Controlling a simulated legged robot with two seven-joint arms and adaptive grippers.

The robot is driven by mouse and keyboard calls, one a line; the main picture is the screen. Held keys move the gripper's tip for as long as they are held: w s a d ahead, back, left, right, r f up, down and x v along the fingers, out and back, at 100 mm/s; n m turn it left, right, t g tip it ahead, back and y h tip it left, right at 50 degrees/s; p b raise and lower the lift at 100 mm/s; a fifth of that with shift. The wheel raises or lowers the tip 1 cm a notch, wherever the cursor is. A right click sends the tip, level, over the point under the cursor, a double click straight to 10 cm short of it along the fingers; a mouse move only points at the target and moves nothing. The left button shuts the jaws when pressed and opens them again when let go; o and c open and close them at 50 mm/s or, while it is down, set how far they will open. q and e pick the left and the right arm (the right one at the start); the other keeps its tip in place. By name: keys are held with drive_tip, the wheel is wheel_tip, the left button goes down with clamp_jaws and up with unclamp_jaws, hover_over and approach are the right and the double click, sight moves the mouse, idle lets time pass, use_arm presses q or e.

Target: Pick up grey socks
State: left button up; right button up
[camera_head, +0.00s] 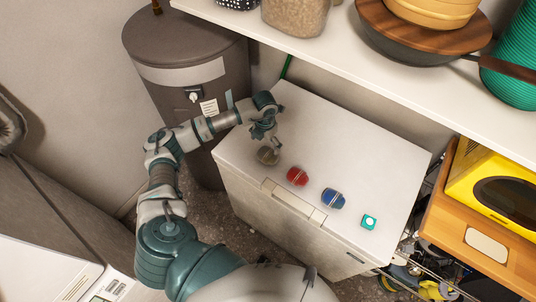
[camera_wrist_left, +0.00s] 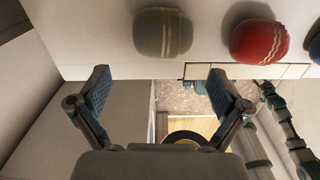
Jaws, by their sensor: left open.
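The grey socks (camera_head: 267,155) are a rolled bundle on top of the white chest (camera_head: 345,135), near its front left edge. They also show in the left wrist view (camera_wrist_left: 162,33), with pale stripes, at the top centre. My left gripper (camera_head: 264,131) is just behind and above the grey socks in the head view, pointing down. In the wrist view its two fingers (camera_wrist_left: 160,92) are spread wide with nothing between them. The grey socks lie beyond the fingertips, apart from them. My right gripper is not in view.
A white shelf (camera_head: 350,55) with pots and jars overhangs the back. A dark grey cylinder (camera_head: 185,60) stands left. The chest's middle is clear.

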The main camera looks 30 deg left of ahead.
sight(266, 153)
use_arm(q)
wheel_tip(266, 153, down, 3)
drive_tip(key=shift+a+f, duration=0.1)
drive_tip(key=f, duration=0.1)
drive_tip(key=f+p, duration=0.1)
drive_tip(key=f, duration=0.2)
drive_tip(key=shift+d+f+p, duration=0.15)
drive_tip(key=shift+d+p, duration=0.15)
drive_tip(key=shift+p, duration=0.05)
drive_tip(key=shift+f, duration=0.45)
drive_tip(key=shift+c, duration=0.3)
drive_tip(key=c, duration=0.8)
